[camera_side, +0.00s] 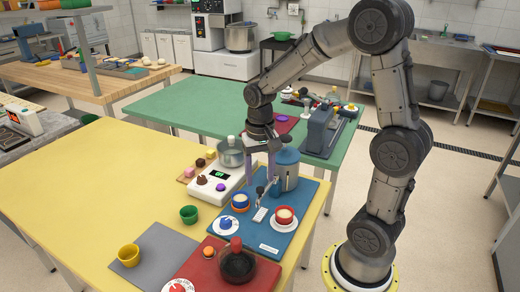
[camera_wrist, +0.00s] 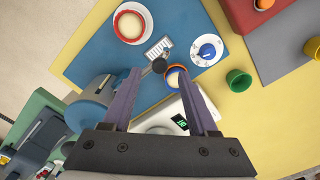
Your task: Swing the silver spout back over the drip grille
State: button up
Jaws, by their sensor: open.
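A blue dispenser drum (camera_side: 287,172) stands on a blue mat, and part of it shows in the wrist view (camera_wrist: 93,108). Its thin silver spout (camera_side: 271,188) with a dark round knob (camera_wrist: 159,65) reaches out from the drum. The small white drip grille (camera_side: 261,214) lies on the mat; in the wrist view (camera_wrist: 157,48) it is just above the knob, beside an orange-rimmed blue cup (camera_wrist: 175,77). My gripper (camera_side: 262,181) is open and points down beside the drum. In the wrist view (camera_wrist: 160,76) the knob appears between the fingertips; contact cannot be told.
A red cup (camera_side: 285,214) and a white dial with a blue knob (camera_side: 226,224) stand near the grille. A white scale (camera_side: 216,184) with a steel pot is behind left. Green (camera_side: 189,214) and yellow (camera_side: 129,255) cups stand left. The left yellow tabletop is clear.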

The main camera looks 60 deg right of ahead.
notch_tip(320, 180, up, 10)
jog(key=shift+r, duration=0.25)
dwell(0.3)
jog(key=s+a+n+t, duration=0.5)
jog(key=s+a+n, duration=0.4)
jog(key=s, duration=0.4)
jog(key=shift+s+t, duration=0.2)
jog(key=shift+t, duration=0.1)
dwell(0.3)
